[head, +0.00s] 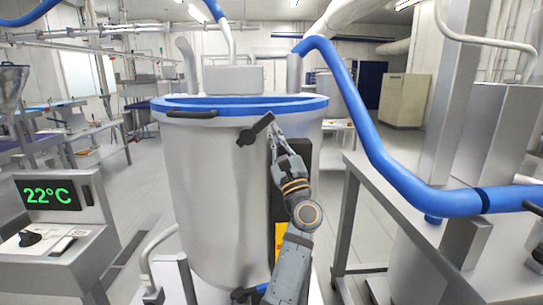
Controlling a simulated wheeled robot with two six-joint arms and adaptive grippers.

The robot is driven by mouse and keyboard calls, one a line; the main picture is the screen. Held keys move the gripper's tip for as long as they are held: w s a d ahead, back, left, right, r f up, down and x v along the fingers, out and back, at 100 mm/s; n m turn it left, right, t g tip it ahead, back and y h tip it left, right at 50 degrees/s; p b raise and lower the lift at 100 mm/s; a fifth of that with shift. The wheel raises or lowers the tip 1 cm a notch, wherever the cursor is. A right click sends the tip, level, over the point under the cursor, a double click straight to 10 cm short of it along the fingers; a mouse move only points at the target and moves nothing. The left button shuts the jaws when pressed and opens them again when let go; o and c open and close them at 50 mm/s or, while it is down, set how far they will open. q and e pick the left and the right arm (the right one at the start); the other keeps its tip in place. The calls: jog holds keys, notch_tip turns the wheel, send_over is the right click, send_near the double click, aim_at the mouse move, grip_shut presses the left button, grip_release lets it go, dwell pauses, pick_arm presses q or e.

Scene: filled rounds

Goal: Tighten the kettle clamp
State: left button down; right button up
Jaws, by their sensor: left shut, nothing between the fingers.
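The kettle (215,190) is a large steel vessel with a blue lid rim (240,105), standing upright in the middle. A black lever (255,130), which looks like the clamp, sits on its front wall just below the rim, tilted up to the right. My left gripper (272,130) is shut and empty, with its fingertips at the right end of this lever. I cannot tell whether they touch it. The arm reaches up from below and hides part of the kettle's right side. My right gripper is not in view.
A black handle (192,114) lies on the rim's left. A console (62,235) reading 22°C stands at left. A blue pipe (365,115) slopes down at right above a steel frame (350,215). Grey floor is open on the left behind the console.

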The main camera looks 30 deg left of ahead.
aim_at(268, 118)
pick_arm(q)
jog(key=shift+a+r+b, duration=0.25)
jog(key=shift+r+b, duration=0.2)
jog(key=shift+r, duration=0.3)
jog(key=shift+s+a+r, duration=0.2)
jog(key=shift+a+r, duration=0.05)
jog(key=shift+r, duration=0.35)
jog(key=shift+s+a+r, duration=0.15)
jog(key=shift+a+r, duration=0.1)
jog(key=shift+r, duration=0.35)
jog(key=shift+s+a+r, duration=0.3)
jog(key=shift+a+r, duration=0.25)
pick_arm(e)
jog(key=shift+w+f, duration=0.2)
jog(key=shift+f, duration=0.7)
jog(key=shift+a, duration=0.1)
pick_arm(q)
jog(key=shift+b, duration=0.35)
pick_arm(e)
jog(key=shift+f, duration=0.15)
